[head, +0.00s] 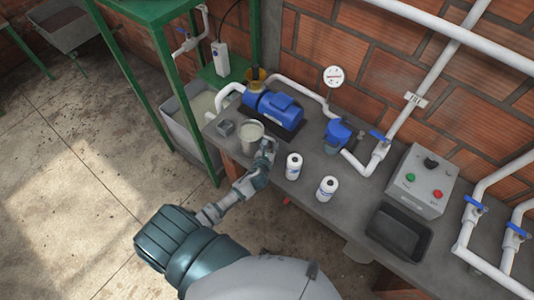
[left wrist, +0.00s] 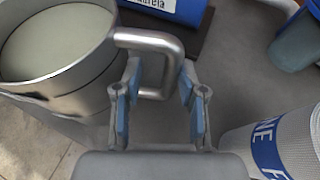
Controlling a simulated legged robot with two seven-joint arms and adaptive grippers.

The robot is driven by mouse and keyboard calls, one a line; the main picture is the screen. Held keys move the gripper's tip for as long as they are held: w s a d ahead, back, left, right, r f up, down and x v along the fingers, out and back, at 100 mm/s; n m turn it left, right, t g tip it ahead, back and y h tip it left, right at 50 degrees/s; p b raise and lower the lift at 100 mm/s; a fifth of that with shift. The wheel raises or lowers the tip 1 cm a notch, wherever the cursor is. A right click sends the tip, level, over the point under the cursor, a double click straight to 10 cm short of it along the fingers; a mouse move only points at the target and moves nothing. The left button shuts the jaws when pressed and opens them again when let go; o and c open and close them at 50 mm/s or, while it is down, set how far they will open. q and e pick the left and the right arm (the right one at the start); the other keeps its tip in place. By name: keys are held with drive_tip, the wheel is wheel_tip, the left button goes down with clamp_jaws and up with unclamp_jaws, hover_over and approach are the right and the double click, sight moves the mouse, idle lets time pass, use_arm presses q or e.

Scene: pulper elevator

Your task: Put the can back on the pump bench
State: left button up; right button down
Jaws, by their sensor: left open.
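The can (head: 250,136) is a metal jug with pale contents, upright at the left end of the grey pump bench (head: 305,205), near its front edge. In the left wrist view the can (left wrist: 62,65) fills the upper left, and its looped handle (left wrist: 150,42) points to the right. My left gripper (head: 266,150) is beside the can on its handle side. In the left wrist view the open fingers (left wrist: 158,88) stand on either side of the lower part of the handle. Whether they touch it is unclear. My right gripper is not in view.
A blue pump (head: 272,106) is behind the can, and a small grey block (head: 225,128) is left of it. Two white cylinders (head: 293,166) (head: 327,189) stand to the right. A control box (head: 422,180) and black tray (head: 398,233) are farther right. Pipes run along the wall.

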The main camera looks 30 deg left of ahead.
use_arm(q)
drive_tip(key=s+d+r+n+g+h, duration=0.1)
drive_tip(key=s+d+n+g, duration=0.25)
drive_tip(key=s+n, duration=0.65)
drive_tip(key=s+d+r+n+g+h, duration=0.1)
drive_tip(key=s+d+n+g+h, duration=0.15)
drive_tip(key=s+d+n, duration=0.5)
drive_tip(key=s+d+r+n+g+h, duration=0.1)
drive_tip(key=s+d+n+g, duration=0.15)
drive_tip(key=s+n, duration=0.9)
wheel_tip(320, 180, down, 28)
drive_tip(key=s+n+g+b, duration=0.1)
drive_tip(key=s+g+b, duration=0.1)
drive_tip(key=s+a+f+g+b, duration=0.1)
drive_tip(key=s+a+f, duration=0.2)
drive_tip(key=s+f, duration=1.4)
drive_tip(key=shift+s+f+b, duration=0.3)
drive_tip(key=shift+s+f, duration=0.1)
drive_tip(key=shift+f, duration=0.4)
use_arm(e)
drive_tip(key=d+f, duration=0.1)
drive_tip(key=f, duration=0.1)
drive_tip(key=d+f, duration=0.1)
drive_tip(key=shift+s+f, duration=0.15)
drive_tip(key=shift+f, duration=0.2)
